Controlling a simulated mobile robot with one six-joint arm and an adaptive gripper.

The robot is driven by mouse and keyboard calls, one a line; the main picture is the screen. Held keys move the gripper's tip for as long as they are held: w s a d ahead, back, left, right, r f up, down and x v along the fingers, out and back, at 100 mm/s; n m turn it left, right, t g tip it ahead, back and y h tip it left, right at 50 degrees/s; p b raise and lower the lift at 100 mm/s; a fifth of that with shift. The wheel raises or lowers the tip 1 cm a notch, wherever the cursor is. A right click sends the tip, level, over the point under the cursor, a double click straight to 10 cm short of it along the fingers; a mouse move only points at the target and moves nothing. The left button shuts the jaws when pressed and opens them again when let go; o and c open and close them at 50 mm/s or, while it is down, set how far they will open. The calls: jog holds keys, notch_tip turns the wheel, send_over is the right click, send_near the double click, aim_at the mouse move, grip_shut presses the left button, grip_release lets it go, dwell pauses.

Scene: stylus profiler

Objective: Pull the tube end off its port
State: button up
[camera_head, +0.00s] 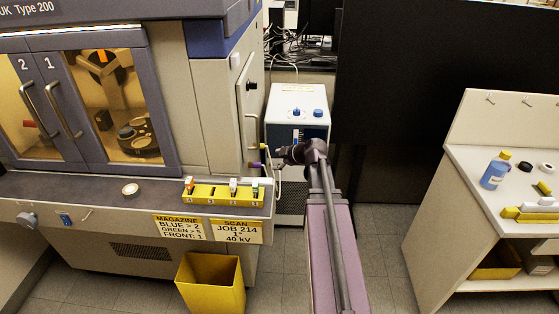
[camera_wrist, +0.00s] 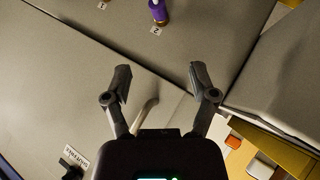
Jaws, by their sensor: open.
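A purple tube end (camera_wrist: 158,12) sits at the port labelled 2 on the grey side panel, at the top of the wrist view. It also shows in the head view (camera_head: 255,165) on the machine's right side, with a yellow end (camera_head: 263,147) just above it. My gripper (camera_wrist: 160,72) is open and empty, its fingers spread below the purple end and apart from it. In the head view my gripper (camera_head: 281,154) is just right of these ends. A pale curved piece (camera_wrist: 146,114), perhaps tube or handle, shows behind the fingers.
A white unit with blue knobs (camera_head: 300,104) stands behind my arm. A yellow magazine rack (camera_head: 210,194) is on the machine's ledge, and a yellow bin (camera_head: 211,283) is below. A side bench (camera_head: 468,165) stands at right. A supply label (camera_wrist: 77,158) is at lower left.

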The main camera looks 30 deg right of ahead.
aim_at(257, 165)
jog(key=shift+d+f, duration=0.1)
jog(key=b+x, duration=0.7)
jog(key=x, duration=0.4)
jog(key=shift+w+f, duration=0.25)
jog(key=shift+w, duration=0.05)
jog(key=shift+b+x, duration=0.65)
jog(key=shift+x, duration=0.35)
jog(key=shift+r, duration=0.15)
grip_shut()
